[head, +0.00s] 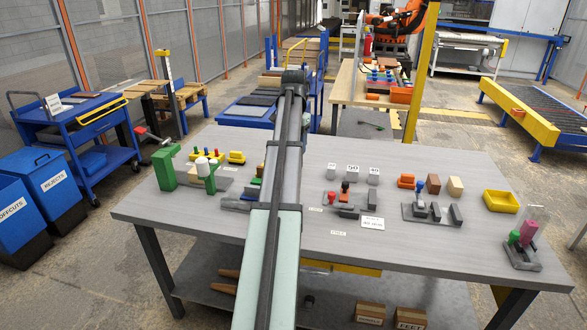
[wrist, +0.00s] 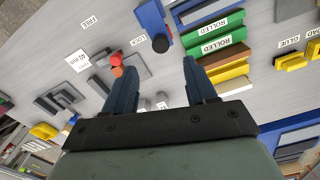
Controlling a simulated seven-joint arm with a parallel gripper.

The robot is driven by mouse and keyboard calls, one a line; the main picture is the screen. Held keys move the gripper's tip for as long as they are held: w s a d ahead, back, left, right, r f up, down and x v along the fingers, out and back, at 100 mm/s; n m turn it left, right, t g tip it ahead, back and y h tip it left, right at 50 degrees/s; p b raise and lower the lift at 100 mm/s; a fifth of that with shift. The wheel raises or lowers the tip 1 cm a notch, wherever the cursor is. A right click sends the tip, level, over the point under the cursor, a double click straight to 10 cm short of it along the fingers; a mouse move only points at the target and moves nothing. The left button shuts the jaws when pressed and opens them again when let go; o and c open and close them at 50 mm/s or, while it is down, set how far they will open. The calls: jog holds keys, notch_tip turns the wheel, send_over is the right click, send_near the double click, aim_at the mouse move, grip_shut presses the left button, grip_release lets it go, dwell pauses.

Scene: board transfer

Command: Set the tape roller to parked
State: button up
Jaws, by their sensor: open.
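I cannot tell for certain which fixture is the tape roller. At the right end of the table, a pink cylinder (head: 528,232) stands beside a green knob (head: 513,237) on a grey base. My gripper (wrist: 154,62) is open and empty over the table in the wrist view. A blue piece with a dark round end (wrist: 152,22) lies beyond the fingertips. In the head view my arm hides the gripper and the table's middle.
Green blocks labelled ROLLED (wrist: 215,45) lie right of the fingers in the wrist view. The front of the table is mostly clear.

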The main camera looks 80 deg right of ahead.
notch_tip(320, 180, down, 9)
jog(key=shift+f, duration=0.1)
dwell(0.3)
grip_shut()
dwell(0.5)
